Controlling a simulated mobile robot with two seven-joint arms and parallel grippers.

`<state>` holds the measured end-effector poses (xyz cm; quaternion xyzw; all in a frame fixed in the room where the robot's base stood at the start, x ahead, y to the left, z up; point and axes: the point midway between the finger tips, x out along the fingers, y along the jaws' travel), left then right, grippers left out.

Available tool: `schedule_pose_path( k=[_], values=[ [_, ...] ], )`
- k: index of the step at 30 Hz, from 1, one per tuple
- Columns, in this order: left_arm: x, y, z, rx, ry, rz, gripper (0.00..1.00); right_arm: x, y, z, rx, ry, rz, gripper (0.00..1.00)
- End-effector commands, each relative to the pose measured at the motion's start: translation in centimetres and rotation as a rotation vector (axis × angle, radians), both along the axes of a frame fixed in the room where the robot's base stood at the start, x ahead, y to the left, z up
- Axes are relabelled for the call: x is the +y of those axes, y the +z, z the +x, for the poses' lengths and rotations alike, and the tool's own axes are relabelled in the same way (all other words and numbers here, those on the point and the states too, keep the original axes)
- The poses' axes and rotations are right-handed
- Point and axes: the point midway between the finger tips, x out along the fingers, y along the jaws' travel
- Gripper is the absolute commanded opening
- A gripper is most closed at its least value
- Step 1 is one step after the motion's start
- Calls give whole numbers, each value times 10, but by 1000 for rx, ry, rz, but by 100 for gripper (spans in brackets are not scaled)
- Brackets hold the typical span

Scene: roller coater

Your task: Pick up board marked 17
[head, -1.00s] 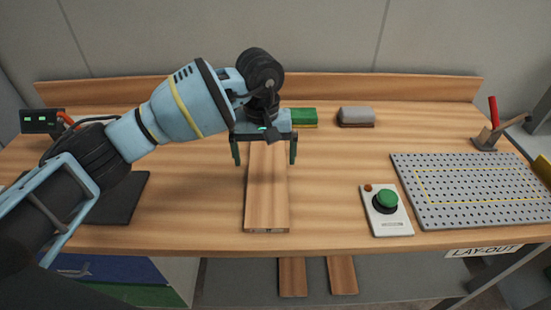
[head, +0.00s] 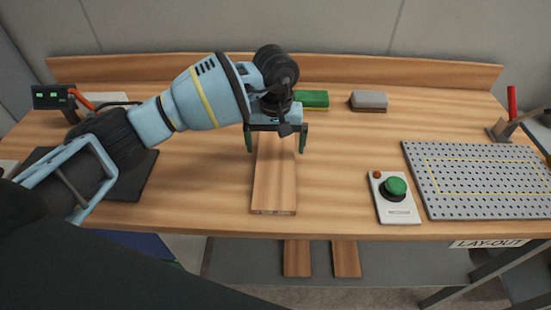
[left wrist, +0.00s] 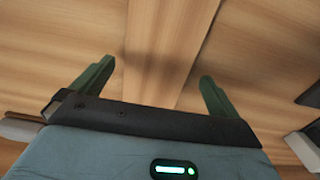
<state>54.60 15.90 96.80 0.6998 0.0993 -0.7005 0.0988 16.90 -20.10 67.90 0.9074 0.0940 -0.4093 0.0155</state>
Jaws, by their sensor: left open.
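A long wooden board (head: 273,185) lies flat on the workbench, its near end close to the front edge. No number on it can be read. My left gripper (head: 276,146) is open above the far part of this board, one green finger on each side of it. In the left wrist view the board (left wrist: 165,50) runs between the two spread fingers of the gripper (left wrist: 155,90). I cannot tell how high the fingertips are above the bench. Two more boards, a left one (head: 297,258) and a right one (head: 345,258), show below the bench's front edge. My right gripper is not in view.
A control box with a green button (head: 396,188) and a perforated grey plate (head: 480,180) lie to the right. A green block (head: 313,98) and a grey block (head: 368,101) sit behind. A dark mat (head: 130,178) lies left. Bench between board and button box is clear.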

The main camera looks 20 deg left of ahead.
Motion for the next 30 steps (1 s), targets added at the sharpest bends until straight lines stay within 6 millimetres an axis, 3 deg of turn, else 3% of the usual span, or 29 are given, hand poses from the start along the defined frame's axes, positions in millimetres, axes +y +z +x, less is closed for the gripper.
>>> schedule_pose_path(
  k=[7,16,27,30],
  values=[
    [-2,-28,-1,-1,-1,-1,100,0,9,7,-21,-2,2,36],
    [-2,-34,-1,-2,-1,0,100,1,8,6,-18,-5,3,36],
    [-2,-33,-1,-2,-1,0,53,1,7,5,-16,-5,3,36],
    [-2,-33,-1,-3,-1,-1,53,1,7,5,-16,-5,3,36]
  ],
)
